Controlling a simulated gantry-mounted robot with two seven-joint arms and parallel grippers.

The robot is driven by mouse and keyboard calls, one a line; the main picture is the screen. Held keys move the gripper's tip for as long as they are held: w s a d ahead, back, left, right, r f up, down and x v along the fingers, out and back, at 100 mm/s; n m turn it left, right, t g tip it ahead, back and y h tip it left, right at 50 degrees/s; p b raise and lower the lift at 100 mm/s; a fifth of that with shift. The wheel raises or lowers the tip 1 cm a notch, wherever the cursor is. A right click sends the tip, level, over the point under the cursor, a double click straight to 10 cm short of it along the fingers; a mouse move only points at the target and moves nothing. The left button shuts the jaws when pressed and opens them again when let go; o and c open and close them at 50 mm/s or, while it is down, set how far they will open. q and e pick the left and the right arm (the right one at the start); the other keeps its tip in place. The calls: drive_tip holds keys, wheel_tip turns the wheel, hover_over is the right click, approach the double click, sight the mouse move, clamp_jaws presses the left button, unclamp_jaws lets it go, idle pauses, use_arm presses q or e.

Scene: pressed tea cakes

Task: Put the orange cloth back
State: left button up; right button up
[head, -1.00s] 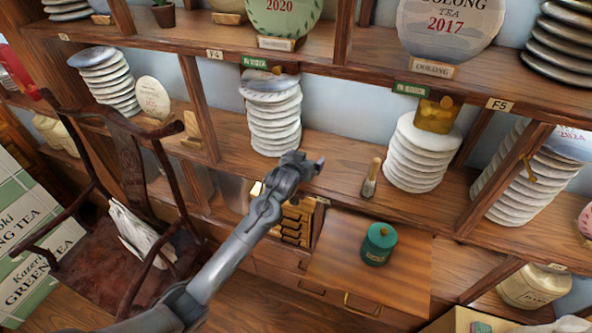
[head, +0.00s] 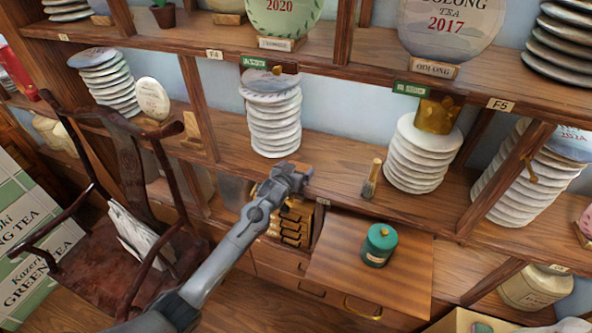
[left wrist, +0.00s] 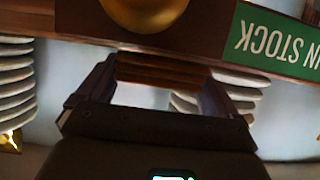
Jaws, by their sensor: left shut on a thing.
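A separate golden-orange piece (head: 437,117) shows at the top of the right stack of white tea cakes (head: 420,160), below a shelf edge. My right gripper is not in view.
A green tin (head: 379,245) stands on the wooden top (head: 335,275) below the shelf. A brush (head: 371,180) stands between the stacks. A middle stack (head: 272,120) rises behind my gripper. A dark chair (head: 85,255) stands at left. A green sign (left wrist: 275,40) is upside down in the wrist view.

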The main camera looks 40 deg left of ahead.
use_arm(q)
drive_tip(key=shift+f, duration=0.1)
drive_tip(key=o, duration=0.7)
drive_tip(key=shift+c, duration=0.2)
drive_tip(key=shift+r, duration=0.2)
drive_tip(key=shift+s+d+r, duration=0.1)
drive_tip(key=shift+s, duration=0.2)
drive_tip(key=p+v, duration=0.1)
drive_tip(key=v, duration=1)
drive_tip(key=s+d+f+m+g+h, duration=0.1)
drive_tip(key=s+d+f+m+g, duration=0.1)
drive_tip(key=s+d, duration=0.4)
drive_tip(key=s+d+f+m+g+h, duration=0.1)
drive_tip(key=s+d+f+g, duration=0.3)
drive_tip(key=s, duration=1)
drive_tip(key=s+d+f+m+g+h, duration=0.2)
drive_tip(key=s+d+f, duration=0.3)
drive_tip(key=s, duration=0.6)
drive_tip(key=d+g, duration=0.1)
drive_tip(key=d, duration=0.1)
drive_tip(key=shift+d+m, duration=0.3)
drive_tip(key=shift+d, duration=0.05)
